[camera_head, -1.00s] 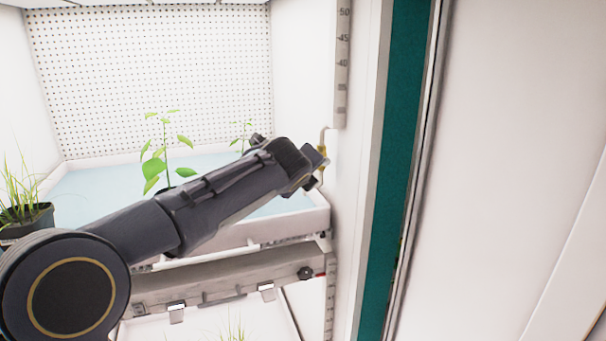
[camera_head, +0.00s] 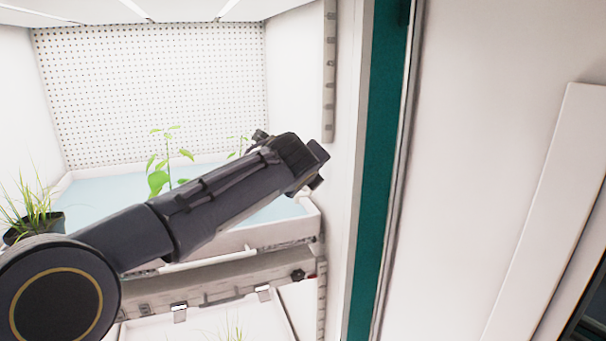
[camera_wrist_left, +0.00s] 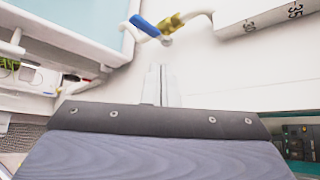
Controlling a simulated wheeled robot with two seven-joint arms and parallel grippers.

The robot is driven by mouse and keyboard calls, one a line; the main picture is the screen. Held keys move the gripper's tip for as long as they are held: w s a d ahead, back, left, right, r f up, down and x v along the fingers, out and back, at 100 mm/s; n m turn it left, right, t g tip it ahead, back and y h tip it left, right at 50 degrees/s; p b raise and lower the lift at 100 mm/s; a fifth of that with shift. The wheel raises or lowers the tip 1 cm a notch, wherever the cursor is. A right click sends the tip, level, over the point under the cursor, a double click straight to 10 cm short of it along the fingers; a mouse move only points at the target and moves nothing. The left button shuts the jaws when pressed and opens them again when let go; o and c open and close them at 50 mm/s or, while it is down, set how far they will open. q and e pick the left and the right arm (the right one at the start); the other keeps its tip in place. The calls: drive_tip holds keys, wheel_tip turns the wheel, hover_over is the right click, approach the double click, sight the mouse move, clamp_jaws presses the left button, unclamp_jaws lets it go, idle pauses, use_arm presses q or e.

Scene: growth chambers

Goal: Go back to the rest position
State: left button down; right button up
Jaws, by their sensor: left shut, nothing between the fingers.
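My left arm reaches in from the left across the front of the growth chamber in the head view. Its gripper (camera_head: 320,166) is at the chamber's right side wall, near the tray's right corner. In the left wrist view the fingers (camera_wrist_left: 160,86) are shut and empty. Ahead of them, and apart from them in the picture, is a bent white pipe with a blue and yellow valve handle (camera_wrist_left: 158,25). In the head view the arm's end hides this handle. My right gripper is not in view.
A white tray (camera_head: 265,236) with a pale blue surface holds a leafy plant (camera_head: 158,181) and a potted grassy plant (camera_head: 38,225). A lower shelf (camera_head: 215,283) lies under it. A teal-edged post (camera_head: 378,170) and white panel (camera_head: 480,150) stand right.

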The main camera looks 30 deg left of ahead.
use_arm(q)
drive_tip(key=shift+s+f, duration=0.1)
drive_tip(key=shift+f, duration=0.05)
idle(0.3)
drive_tip(key=s+d+f+n+g+h+b, duration=0.2)
drive_tip(key=s+f+n+g+h+b, duration=0.15)
drive_tip(key=s+f+n, duration=1)
drive_tip(key=s+d+f+n+h, duration=0.1)
drive_tip(key=s+d+f+n, duration=0.2)
drive_tip(key=s, duration=0.3)
drive_tip(key=s+d+f+n+g+h, duration=0.1)
drive_tip(key=s+d+f+n+h, duration=0.1)
drive_tip(key=s+f, duration=0.4)
drive_tip(key=s+d+f+n+g+h+b, duration=0.1)
drive_tip(key=s+d+f+n+h, duration=0.1)
drive_tip(key=s+d+f+n, duration=0.3)
drive_tip(key=s, duration=0.3)
drive_tip(key=shift+f, duration=0.15)
drive_tip(key=shift+g, duration=0.25)
